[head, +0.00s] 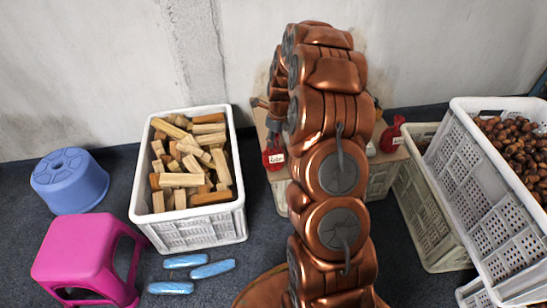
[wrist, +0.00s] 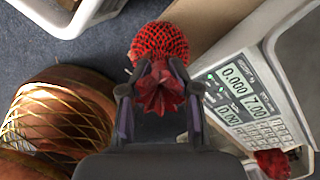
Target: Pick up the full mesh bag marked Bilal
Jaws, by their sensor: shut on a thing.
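In the wrist view my gripper (wrist: 160,72) is shut on the gathered red neck of a full red mesh bag (wrist: 160,42). The bag's round body shows beyond the fingertips, with dark floor beside it. No name is readable on it there. In the head view a red bag with a small white label (head: 273,155) shows just left of my arm. The lettering on both labels is too small to read surely. My arm hides much of the work area.
A scale (wrist: 240,95) reading 0.000 stands right of the held bag, with another red piece (wrist: 272,163) near it. A crate of wood blocks (head: 190,222), a blue stool (head: 68,180), a pink stool (head: 85,255) and a chestnut crate (head: 490,195) stand around.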

